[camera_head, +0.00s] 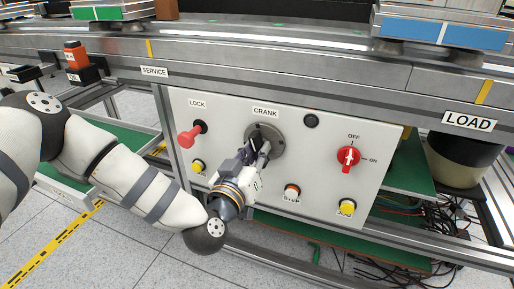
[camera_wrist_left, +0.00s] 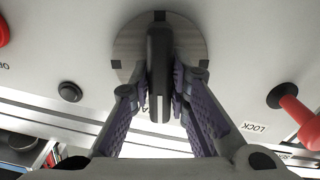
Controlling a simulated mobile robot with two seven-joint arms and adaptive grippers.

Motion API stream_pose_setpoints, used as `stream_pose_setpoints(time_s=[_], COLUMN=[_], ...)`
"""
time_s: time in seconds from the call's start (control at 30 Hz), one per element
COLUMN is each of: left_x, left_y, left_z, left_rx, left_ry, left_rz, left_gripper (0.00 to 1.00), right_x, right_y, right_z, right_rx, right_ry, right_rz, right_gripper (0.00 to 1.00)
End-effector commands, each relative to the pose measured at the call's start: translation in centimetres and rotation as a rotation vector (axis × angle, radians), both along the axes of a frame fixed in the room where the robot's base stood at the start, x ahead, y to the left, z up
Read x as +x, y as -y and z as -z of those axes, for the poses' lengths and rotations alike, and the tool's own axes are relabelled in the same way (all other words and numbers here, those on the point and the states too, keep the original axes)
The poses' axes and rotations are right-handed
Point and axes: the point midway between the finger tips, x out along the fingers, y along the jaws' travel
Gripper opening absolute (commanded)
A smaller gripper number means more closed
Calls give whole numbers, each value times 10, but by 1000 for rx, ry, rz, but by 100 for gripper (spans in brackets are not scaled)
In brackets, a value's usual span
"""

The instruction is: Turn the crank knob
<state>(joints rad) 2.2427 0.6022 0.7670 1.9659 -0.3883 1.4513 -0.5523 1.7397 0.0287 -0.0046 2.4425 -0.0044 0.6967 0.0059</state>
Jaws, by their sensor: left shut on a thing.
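The crank is mounted on the white control panel under the CRANK label, on a round grey disc (camera_head: 277,140). The disc also shows in the left wrist view (camera_wrist_left: 130,45), with the black crank part (camera_wrist_left: 159,50) standing out in front of it. My left gripper (camera_head: 258,152) reaches up to the crank from below. In the left wrist view its two purple-padded fingers (camera_wrist_left: 162,84) are closed around the black crank part, one on each side. The gripper covers part of the crank in the head view. My right gripper is not in view.
A metal rail runs above; loose cables (camera_head: 420,243) lie at lower right.

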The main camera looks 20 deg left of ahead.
Motion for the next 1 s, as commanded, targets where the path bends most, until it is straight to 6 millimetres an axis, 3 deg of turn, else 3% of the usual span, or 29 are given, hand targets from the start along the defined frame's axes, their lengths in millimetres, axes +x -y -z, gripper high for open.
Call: stream_pose_setpoints(time_s=[0.6,1.0], left_x=[0,-1], left_y=[0,0], left_z=[1,2], left_rx=[-567,-802], left_ry=[-22,-31], left_rz=[2,2], left_gripper=[0,0], right_x=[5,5], right_y=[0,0], right_z=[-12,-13], right_rx=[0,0], right_ry=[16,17], right_rz=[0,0], right_gripper=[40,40])
